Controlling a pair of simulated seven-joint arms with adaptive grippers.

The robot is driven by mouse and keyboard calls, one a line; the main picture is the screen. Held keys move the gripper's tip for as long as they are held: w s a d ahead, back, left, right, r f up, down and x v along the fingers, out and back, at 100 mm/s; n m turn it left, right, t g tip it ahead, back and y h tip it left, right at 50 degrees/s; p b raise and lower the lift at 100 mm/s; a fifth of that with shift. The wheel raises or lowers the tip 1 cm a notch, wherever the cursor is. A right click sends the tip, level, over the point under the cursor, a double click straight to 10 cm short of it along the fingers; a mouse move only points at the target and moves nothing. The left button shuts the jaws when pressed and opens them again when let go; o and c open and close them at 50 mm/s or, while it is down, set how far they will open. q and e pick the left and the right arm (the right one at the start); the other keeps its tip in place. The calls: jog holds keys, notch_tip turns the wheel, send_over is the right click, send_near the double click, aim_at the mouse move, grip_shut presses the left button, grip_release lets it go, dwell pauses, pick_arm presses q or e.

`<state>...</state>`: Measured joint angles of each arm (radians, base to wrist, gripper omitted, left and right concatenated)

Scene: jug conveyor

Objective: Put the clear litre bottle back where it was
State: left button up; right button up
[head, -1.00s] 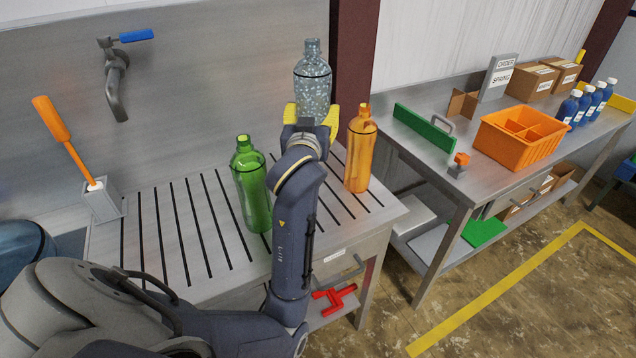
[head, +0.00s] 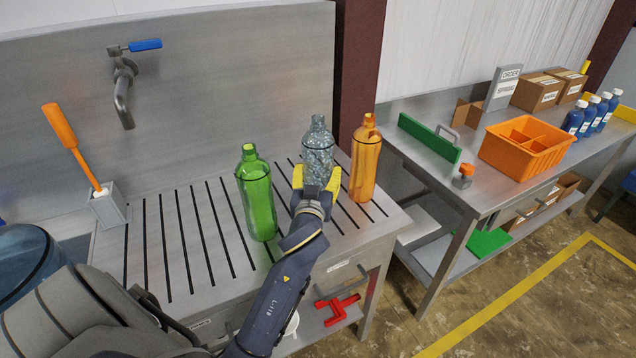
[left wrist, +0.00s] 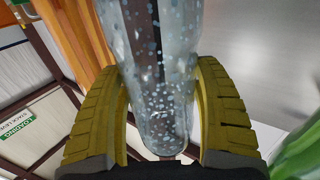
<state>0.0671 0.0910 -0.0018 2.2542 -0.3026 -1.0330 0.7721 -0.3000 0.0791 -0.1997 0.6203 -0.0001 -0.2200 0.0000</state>
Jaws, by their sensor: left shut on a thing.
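The clear bottle (head: 318,140) stands upright between the green bottle (head: 256,195) and the orange bottle (head: 365,160) at the slotted drainboard (head: 180,235). My left gripper (head: 316,180) is shut on the clear bottle from the near side. In the left wrist view its yellow ribbed fingers lie on both sides of the clear bottle (left wrist: 160,75). The fingers hide the bottle's lower part, so I cannot tell whether its base touches the drainboard. My right gripper is not in view.
A tap (head: 124,90) is on the wall, and a brush (head: 75,145) stands in a holder at the left.

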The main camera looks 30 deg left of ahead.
pick_arm(q)
jog(key=shift+f, duration=1.4)
jog(key=shift+f, duration=0.2)
jog(key=o, duration=1.6)
jog(key=shift+r, duration=0.1)
jog(key=shift+r, duration=0.15)
jog(key=v, duration=1.2)
jog(key=shift+d, duration=0.1)
